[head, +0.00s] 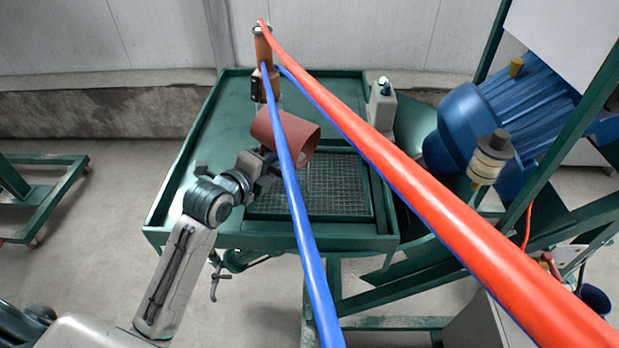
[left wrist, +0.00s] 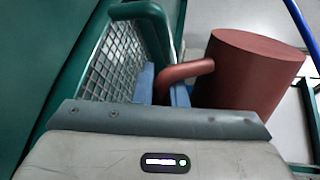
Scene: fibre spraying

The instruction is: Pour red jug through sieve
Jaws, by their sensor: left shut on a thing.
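The red jug (head: 273,126) is tilted well over above the sieve, its opening toward the right of the head view. My left gripper (head: 264,163) is shut on the jug's handle. In the left wrist view the jug (left wrist: 248,78) shows a flat closed end, and its handle (left wrist: 188,71) runs between my fingers (left wrist: 163,86). The sieve (head: 335,192) is a wire mesh in a green frame, set in the green table. No stream from the jug is visible. My right gripper is out of view.
The green table (head: 205,150) has bare room left of the sieve. A red hose (head: 440,200) and blue hose (head: 290,195) cross the head view, the blue one in front of the jug. A blue motor (head: 490,120) stands at the right.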

